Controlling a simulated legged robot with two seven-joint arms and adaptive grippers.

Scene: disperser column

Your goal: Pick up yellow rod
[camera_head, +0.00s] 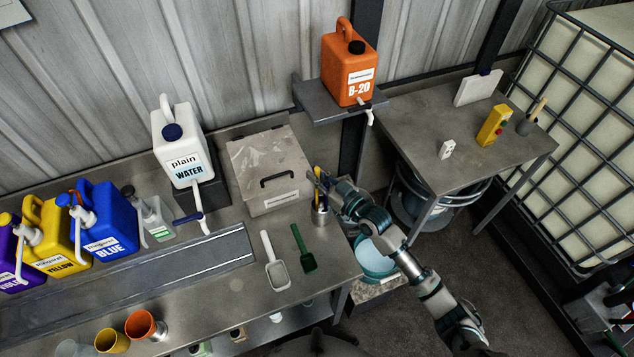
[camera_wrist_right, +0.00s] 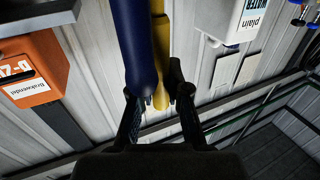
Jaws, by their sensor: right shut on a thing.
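The yellow rod (camera_head: 317,201) stands in a small metal cup (camera_head: 319,216) near the right end of the workbench. A blue rod (camera_head: 316,172) stands beside it. My right gripper (camera_head: 326,184) is at the rods, just above the cup, and partly hides them. In the right wrist view the yellow rod (camera_wrist_right: 161,55) passes between the fingers of my right gripper (camera_wrist_right: 160,98), which are shut on it. The blue rod (camera_wrist_right: 134,50) is close beside it, nearer the camera and overlapping the left finger. My left gripper is not in view.
A grey lidded box (camera_head: 268,175) stands left of the cup. A white scoop (camera_head: 276,268) and a green scoop (camera_head: 304,250) lie in front. An orange B-20 canister (camera_head: 349,65) sits on a shelf above. A teal bucket (camera_head: 376,258) is below the bench's right edge.

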